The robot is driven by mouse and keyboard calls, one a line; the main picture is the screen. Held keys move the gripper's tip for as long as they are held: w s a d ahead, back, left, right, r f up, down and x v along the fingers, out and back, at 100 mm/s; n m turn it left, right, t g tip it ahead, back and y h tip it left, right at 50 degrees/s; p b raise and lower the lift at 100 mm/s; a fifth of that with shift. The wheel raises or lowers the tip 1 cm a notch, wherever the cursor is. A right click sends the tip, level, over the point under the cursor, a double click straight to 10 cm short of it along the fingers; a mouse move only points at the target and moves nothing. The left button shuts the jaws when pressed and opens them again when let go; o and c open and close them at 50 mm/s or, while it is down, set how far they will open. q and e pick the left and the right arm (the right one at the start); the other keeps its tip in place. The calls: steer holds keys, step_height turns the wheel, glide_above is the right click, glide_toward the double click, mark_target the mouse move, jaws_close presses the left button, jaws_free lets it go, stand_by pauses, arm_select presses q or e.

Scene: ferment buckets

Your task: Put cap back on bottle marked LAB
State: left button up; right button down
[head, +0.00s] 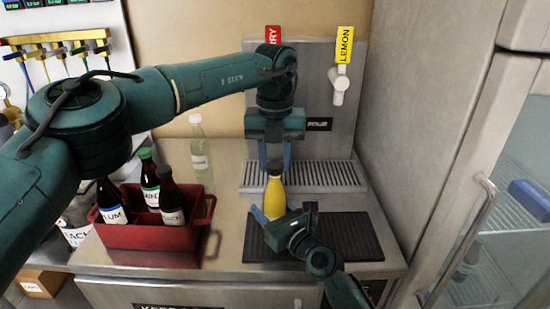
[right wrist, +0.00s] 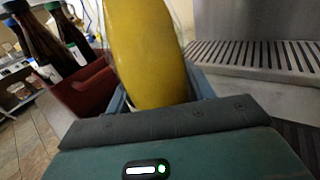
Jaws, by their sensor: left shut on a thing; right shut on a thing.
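A bottle filled with yellow (head: 275,195) stands upright over the black mat in the head view. It also fills the middle of the right wrist view (right wrist: 142,50), where its top is cut off. My right gripper (head: 271,212) is shut around the bottle's lower body from the front right. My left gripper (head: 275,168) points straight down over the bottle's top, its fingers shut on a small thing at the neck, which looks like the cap. The fingers largely hide it, so I cannot tell whether it sits on the neck. No LAB marking is readable on this bottle.
A red carrier (head: 150,236) with several dark bottles stands left on the steel counter. A clear bottle (head: 198,150) stands behind it. A drip tray (head: 325,177) lies under the LEMON tap (head: 339,85). The black mat (head: 345,238) is clear at right. A fridge door handle (head: 462,240) is at right.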

arm_select(q)
steer(key=m, duration=0.4)
steer(key=shift+m, duration=0.3)
steer(key=shift+c, duration=0.2)
steer(key=o, duration=1.2)
steer(key=shift+r, duration=0.1)
step_height(320, 180, up, 12)
steer(key=shift+f, duration=0.1)
arm_select(e)
steer(key=shift+c, duration=2.3)
jaws_free()
arm_select(q)
steer(key=shift+r+p, duration=0.25)
steer(key=shift+p, duration=0.05)
arm_select(e)
steer(key=v, duration=1.3)
steer(key=shift+s, duration=0.1)
